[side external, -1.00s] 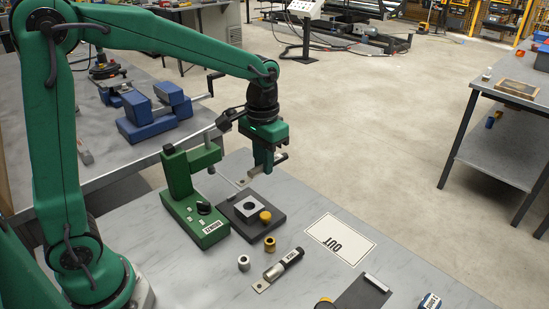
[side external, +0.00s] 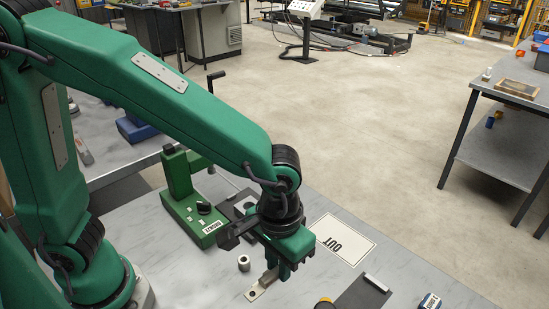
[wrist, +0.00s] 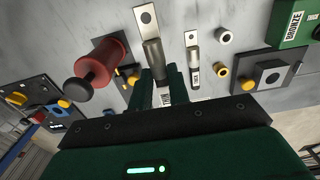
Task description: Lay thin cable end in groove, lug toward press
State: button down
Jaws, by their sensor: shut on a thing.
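My gripper (side external: 285,270) is shut on a cable end with a dark sleeve (wrist: 153,62) and a flat, holed lug (wrist: 147,20) that points up in the wrist view. The green press (side external: 195,205) stands left of my gripper. The dark plate (side external: 225,208) in front of it carries a light block (wrist: 272,77), partly hidden by my arm in the side view.
A silver ring (side external: 243,263) and a brass ring (wrist: 217,63) stand near the lying cable end. A white OUT card (side external: 343,240) and a dark board (side external: 360,292) lie to the right. A red cylinder with a black knob (wrist: 100,65) is left of my gripper in the wrist view.

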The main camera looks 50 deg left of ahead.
jog(key=s+d+f, duration=0.1)
jog(key=s+d, duration=0.2)
jog(key=s, duration=0.3)
jog(key=shift+s+d+f, duration=0.25)
jog(key=shift+s+f, duration=0.1)
jog(key=shift+w, duration=0.1)
send_over(289, 294)
notch_tip(289, 294, down, 7)
jog(key=shift+f, duration=2)
jog(key=shift+f, duration=0.1)
jog(key=c, duration=1.3)
grip_release()
